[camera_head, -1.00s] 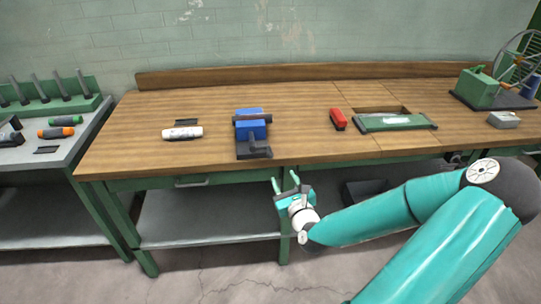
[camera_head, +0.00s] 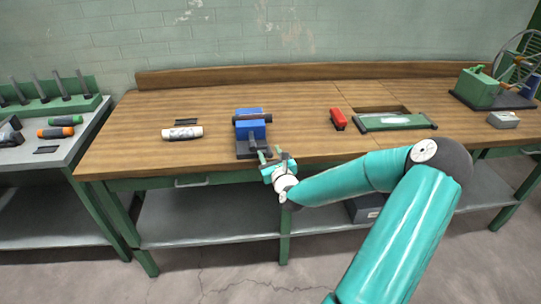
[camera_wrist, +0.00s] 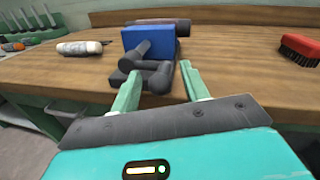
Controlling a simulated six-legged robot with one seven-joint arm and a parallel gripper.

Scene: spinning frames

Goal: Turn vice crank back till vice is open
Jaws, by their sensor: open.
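The vice (camera_head: 250,124) is blue with dark grey parts and stands near the front edge of the wooden bench. In the wrist view, its blue body (camera_wrist: 160,42) is straight ahead. The dark crank (camera_wrist: 150,68) is at its front, facing me. My gripper (camera_head: 269,153) is at the bench's front edge, just in front and to the right of the vice's base. In the wrist view, the two green fingers of my gripper (camera_wrist: 160,80) are spread, with the crank seen between them. I cannot tell whether either finger touches the crank.
A white cylinder (camera_head: 182,133) lies left of the vice on the bench (camera_head: 300,110). A red brush (camera_head: 338,119) and a green tray-like tool (camera_head: 396,122) lie to the right. A green machine (camera_head: 480,88) stands far right. Bare wood lies between vice and brush.

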